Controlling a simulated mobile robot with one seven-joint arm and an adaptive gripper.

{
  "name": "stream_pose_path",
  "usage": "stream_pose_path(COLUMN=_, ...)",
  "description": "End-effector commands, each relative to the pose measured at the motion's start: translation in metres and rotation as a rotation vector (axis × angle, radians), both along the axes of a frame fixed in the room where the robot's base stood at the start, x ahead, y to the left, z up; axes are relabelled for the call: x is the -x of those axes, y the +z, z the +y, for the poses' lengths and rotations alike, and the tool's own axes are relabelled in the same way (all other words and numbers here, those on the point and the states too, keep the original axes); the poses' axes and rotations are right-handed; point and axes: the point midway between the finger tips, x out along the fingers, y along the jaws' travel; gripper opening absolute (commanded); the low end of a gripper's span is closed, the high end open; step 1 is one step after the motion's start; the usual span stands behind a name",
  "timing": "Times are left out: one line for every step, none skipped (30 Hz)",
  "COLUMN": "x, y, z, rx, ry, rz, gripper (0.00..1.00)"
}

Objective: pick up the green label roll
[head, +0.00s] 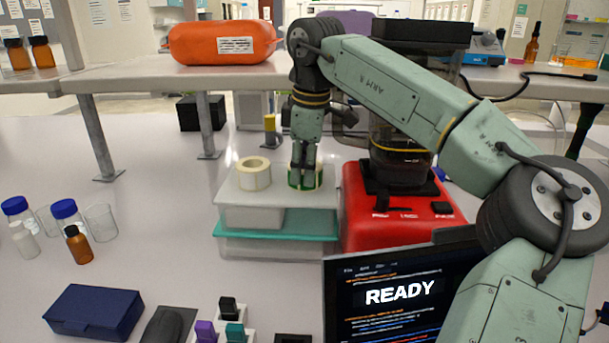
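The green label roll (305,187) sits on the white lid of a stacked container (272,198) in the middle of the head view. My gripper (304,178) points straight down at the roll, with its dark fingertips at the roll's top and middle. The fingers are close together and hide part of the roll. I cannot tell whether they press on it or stand clear. The roll appears to rest on the lid.
A cream label roll (254,174) stands just left of the green one. A red-based machine (395,215) is close on the right. A shelf with an orange case (221,43) spans behind. Bottles, beakers and a blue box (93,312) are at left; a screen (400,297) is in front.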

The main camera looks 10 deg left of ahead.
Motion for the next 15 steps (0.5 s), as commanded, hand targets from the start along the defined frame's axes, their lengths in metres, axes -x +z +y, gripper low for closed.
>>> stream_pose_path(x=-0.0002, y=0.0001, z=-0.0001, rx=0.000, ry=0.000, rz=0.000, gripper=0.14)
stream_pose_path(x=-0.0002, y=0.0001, z=0.0000, rx=0.000, ry=0.000, rz=-0.001, gripper=0.12)
stream_pose_path(x=-0.0002, y=0.0001, z=0.0000, rx=0.000, ry=0.000, rz=-0.001, gripper=0.09)
stream_pose_path(x=-0.0002, y=0.0001, z=-0.0001, rx=0.000, ry=0.000, rz=-0.001, gripper=0.07)
stream_pose_path(x=-0.0002, y=0.0001, z=-0.0001, rx=0.000, ry=0.000, rz=-0.001, gripper=0.05)
stream_pose_path(x=-0.0002, y=0.0001, z=-0.0001, rx=0.000, ry=0.000, rz=-0.001, gripper=0.03)
stream_pose_path(x=-0.0002, y=0.0001, z=-0.0001, rx=0.000, ry=0.000, rz=-0.001, gripper=0.01)
stream_pose_path(x=-0.0002, y=0.0001, z=-0.0001, rx=0.000, ry=0.000, rz=-0.001, gripper=0.00)
stream_pose_path(x=-0.0002, y=0.0001, z=-0.0001, rx=0.000, ry=0.000, rz=-0.001, gripper=0.00)
stream_pose_path(x=-0.0002, y=0.0001, z=-0.0001, rx=0.000, ry=0.000, rz=-0.001, gripper=0.00)
stream_pose_path(x=-0.0002, y=0.0001, z=-0.0001, rx=0.000, ry=0.000, rz=-0.001, gripper=0.00)
stream_pose_path(x=-0.0002, y=0.0001, z=0.0000, rx=0.000, ry=0.000, rz=-0.001, gripper=0.00)
stream_pose_path(x=-0.0001, y=0.0004, z=0.0000, rx=0.000, ry=0.000, rz=-0.001, gripper=0.00)
stream_pose_path(x=-0.0001, y=0.0004, z=0.0000, rx=0.000, ry=0.000, rz=-0.001, gripper=0.00)
stream_pose_path(x=-0.0001, y=0.0004, z=0.0000, rx=0.000, ry=0.000, rz=-0.001, gripper=0.00)
